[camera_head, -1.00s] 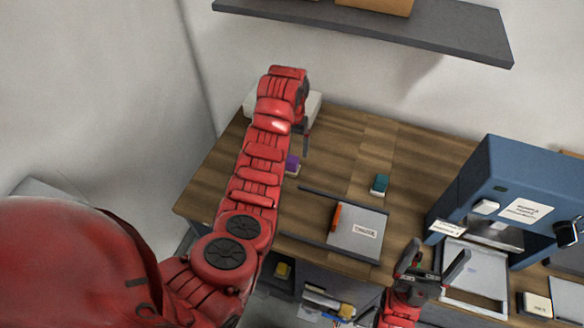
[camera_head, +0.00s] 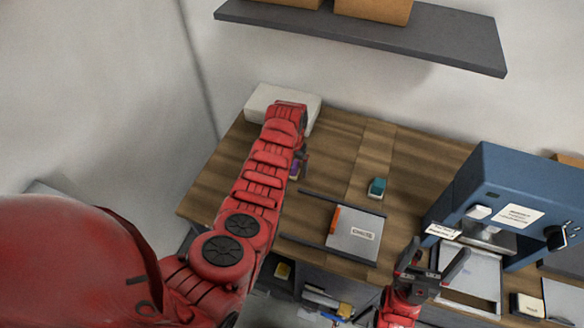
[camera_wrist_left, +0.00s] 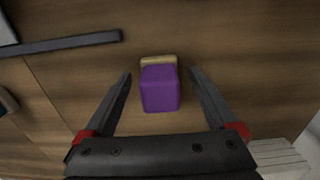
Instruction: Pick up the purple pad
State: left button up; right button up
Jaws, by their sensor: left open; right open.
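The purple pad (camera_wrist_left: 160,88) lies on the wooden table, with a tan part at its far end in the left wrist view. My left gripper (camera_wrist_left: 160,80) is open, with one finger on each side of the pad and a gap on both sides. In the head view the purple pad (camera_head: 294,172) is mostly hidden by my left gripper (camera_head: 300,165). My right gripper (camera_head: 434,268) is open and empty in front of the blue machine, away from the pad.
A teal pad (camera_head: 377,187) and a grey labelled plate (camera_head: 356,233) with an orange strip lie right of the purple pad. A white box (camera_head: 270,98) stands behind my left arm. A blue machine (camera_head: 515,200) stands at right; a shelf (camera_head: 370,38) hangs above.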

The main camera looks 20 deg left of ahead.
pick_arm(q)
grip_shut()
dwell(0.4)
jog(key=shift+r, duration=0.1)
jog(key=shift+w+r+b, duration=0.1)
jog(key=shift+r+b, duration=1.15)
jog(key=shift+b, duration=0.05)
jog(key=s, duration=0.1)
jog(key=s+r+p, duration=0.1)
jog(key=s+d+r+p, duration=0.1)
jog(key=shift+s, duration=0.3)
jog(key=s+p, duration=0.2)
jog(key=s+d+p, duration=0.1)
jog(key=s+p, duration=0.1)
jog(key=s, duration=0.1)
jog(key=shift+s+d+r, duration=0.15)
jog(key=shift+r, duration=0.05)
jog(key=s, duration=0.2)
jog(key=s+d+p, duration=0.1)
jog(key=s, duration=0.1)
jog(key=s+d+p, duration=0.1)
jog(key=s, duration=0.1)
jog(key=shift+s+d, duration=0.1)
jog(key=shift+s, duration=0.3)
